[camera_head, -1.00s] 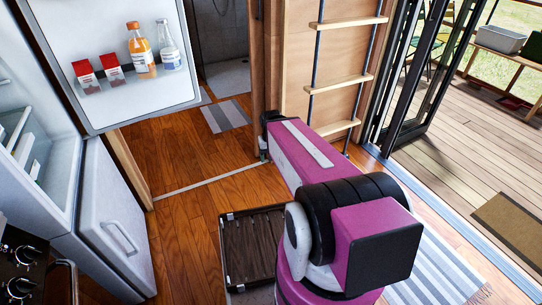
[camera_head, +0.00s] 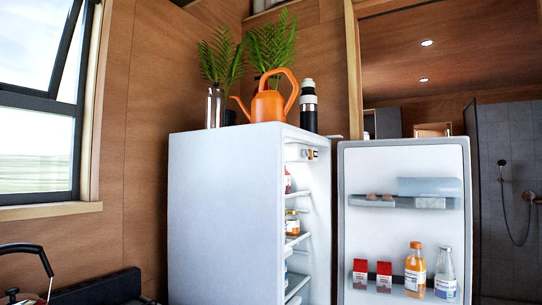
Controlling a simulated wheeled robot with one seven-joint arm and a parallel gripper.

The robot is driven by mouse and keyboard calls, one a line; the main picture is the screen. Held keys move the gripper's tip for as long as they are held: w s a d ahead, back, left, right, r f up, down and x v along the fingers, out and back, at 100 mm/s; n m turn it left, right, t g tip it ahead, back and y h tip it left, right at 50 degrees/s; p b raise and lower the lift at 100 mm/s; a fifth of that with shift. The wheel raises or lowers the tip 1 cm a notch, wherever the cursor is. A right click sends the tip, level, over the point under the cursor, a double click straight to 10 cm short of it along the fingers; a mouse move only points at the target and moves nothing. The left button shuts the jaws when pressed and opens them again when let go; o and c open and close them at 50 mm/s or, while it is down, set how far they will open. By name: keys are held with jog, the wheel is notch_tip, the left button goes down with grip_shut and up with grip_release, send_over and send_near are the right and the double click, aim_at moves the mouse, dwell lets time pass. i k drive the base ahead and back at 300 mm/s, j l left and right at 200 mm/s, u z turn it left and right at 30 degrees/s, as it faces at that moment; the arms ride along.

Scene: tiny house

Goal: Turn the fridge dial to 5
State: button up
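The white fridge (camera_head: 222,215) stands in the middle of the view, with its side wall toward me. Its door (camera_head: 402,165) is open to the right, showing shelves inside the door and the narrow opening of the cabinet. A small dark and orange fitting (camera_head: 309,153), which may be the dial, is at the top inside the cabinet. Its setting is too small to read. My gripper is not in view.
An orange watering can (camera_head: 268,103), a black bottle (camera_head: 308,106) and potted ferns stand on the fridge top. Bottles (camera_head: 415,270) and red-white cartons sit on the door's lower shelf. A stove with a kettle (camera_head: 25,265) is at lower left. A window is at left.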

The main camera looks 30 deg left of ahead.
aim_at(304, 152)
jog(key=u, duration=1.6)
